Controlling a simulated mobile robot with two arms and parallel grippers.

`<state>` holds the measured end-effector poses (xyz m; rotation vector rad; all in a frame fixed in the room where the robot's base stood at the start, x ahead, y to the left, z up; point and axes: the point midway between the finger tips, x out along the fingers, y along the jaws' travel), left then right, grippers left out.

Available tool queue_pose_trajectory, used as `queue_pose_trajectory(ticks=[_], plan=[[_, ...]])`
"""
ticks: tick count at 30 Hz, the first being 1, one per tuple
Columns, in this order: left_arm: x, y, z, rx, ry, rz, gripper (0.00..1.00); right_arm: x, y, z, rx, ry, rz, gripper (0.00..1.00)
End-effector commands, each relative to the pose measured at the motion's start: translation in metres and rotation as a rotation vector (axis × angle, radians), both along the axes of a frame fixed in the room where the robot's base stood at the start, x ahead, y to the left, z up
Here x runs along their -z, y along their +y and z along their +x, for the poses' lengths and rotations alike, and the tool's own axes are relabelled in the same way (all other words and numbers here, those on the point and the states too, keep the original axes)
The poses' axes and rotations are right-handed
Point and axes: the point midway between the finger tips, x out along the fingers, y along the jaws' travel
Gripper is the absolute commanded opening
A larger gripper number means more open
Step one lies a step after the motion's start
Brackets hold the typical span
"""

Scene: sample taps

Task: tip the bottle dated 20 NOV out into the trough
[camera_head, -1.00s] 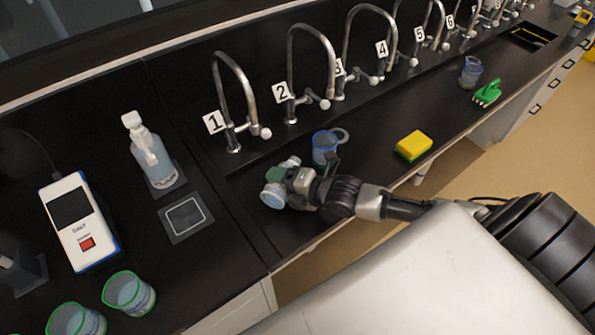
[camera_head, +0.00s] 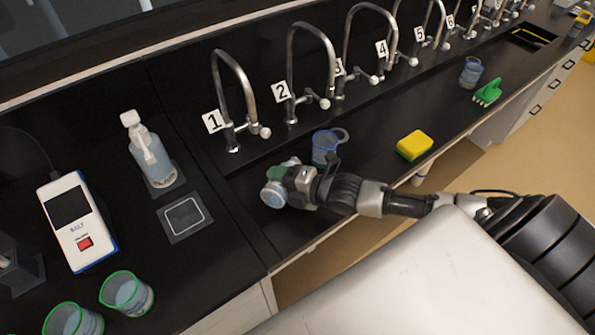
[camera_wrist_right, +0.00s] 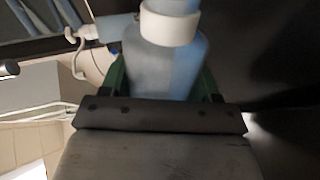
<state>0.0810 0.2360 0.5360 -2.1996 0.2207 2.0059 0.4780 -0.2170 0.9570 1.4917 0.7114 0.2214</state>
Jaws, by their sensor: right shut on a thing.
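My right gripper (camera_head: 284,184) is shut on a bottle (camera_head: 272,195) over the dark bench strip below the taps. In the head view a round pale-blue part of the bottle faces the camera, so it looks tilted; its far end is hidden by the gripper. In the right wrist view the bottle (camera_wrist_right: 168,62) is pale blue with a white collar, between green-sided fingers (camera_wrist_right: 162,90). No date can be read on it. The trough (camera_head: 375,170) seems to be the long dark strip in front of the taps. My left gripper is not in view.
A blue-rimmed beaker (camera_head: 324,147) stands just behind my right gripper. A yellow sponge (camera_head: 414,145) and a green brush (camera_head: 487,92) lie farther right. At left are a white-capped bottle (camera_head: 150,155), a square pad (camera_head: 184,217), a meter (camera_head: 79,222) and green-rimmed beakers (camera_head: 127,294).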

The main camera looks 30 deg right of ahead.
Motion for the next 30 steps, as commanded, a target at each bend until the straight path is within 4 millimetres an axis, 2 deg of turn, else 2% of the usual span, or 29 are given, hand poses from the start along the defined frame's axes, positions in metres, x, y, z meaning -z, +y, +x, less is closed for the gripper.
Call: queue_pose_trajectory(ticks=[30], plan=[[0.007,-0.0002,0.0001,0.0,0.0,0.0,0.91,-0.0038,-0.0022,0.0018,-0.001,0.06,0.091,0.31]])
